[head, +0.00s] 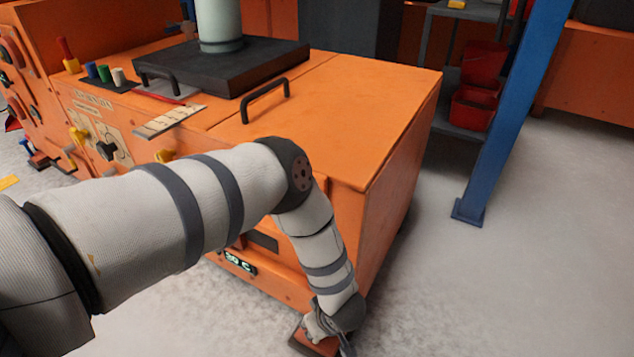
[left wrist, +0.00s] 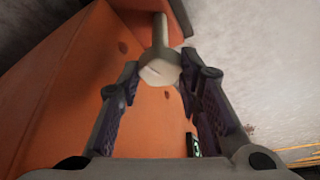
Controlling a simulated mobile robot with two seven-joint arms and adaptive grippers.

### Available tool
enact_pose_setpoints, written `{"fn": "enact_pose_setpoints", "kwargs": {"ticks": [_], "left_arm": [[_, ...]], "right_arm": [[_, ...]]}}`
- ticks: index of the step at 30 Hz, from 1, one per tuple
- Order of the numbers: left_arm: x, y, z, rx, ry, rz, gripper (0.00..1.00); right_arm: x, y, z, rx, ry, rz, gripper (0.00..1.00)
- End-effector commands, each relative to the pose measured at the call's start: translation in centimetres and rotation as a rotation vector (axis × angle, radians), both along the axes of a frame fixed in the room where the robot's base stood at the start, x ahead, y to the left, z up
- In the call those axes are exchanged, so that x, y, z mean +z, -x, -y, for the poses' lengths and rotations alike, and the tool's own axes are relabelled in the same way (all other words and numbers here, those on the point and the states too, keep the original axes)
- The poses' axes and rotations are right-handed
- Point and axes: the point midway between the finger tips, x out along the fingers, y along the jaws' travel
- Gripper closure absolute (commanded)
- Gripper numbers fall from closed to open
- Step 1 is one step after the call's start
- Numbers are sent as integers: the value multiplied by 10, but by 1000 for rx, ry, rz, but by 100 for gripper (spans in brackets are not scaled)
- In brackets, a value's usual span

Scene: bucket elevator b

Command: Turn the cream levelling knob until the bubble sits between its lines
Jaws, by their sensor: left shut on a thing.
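The cream levelling knob (left wrist: 160,68) shows in the left wrist view, at the end of a pale stem that comes out of an orange foot. My left gripper (left wrist: 158,69) has one finger on each side of it and is shut on it. In the head view my left gripper (head: 332,328) is low down at the front corner of the orange machine (head: 370,110), partly cut off by the bottom edge, and the knob is hidden there. I cannot make out the bubble or its lines in either view. My right gripper is not in view.
A bar handle (head: 265,98) stands on the machine's top. A blue post (head: 510,110) and a shelf with red bins (head: 474,108) stand at the right. The grey floor right of the machine is clear.

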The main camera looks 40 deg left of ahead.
Motion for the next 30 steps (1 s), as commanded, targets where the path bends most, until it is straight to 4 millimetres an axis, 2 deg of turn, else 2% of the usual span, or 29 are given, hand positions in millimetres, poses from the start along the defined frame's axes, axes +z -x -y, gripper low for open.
{"fn": "enact_pose_setpoints", "kwargs": {"ticks": [5, 6, 8, 16, 19, 30], "left_arm": [[-1, 1, 1, -1, 4, -1, 96], [-1, 1, 1, -1, 4, -1, 59], [-1, 1, 1, -2, 3, -1, 49], [0, 0, 1, -2, 2, 0, 49], [9, 0, 4, -2, 2, 0, 49], [94, 9, 38, -2, 3, 2, 49]], "right_arm": [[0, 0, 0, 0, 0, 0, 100], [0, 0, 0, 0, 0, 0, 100], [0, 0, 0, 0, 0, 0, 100], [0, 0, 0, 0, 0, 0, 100], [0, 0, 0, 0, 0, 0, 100], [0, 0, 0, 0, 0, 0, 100]]}}
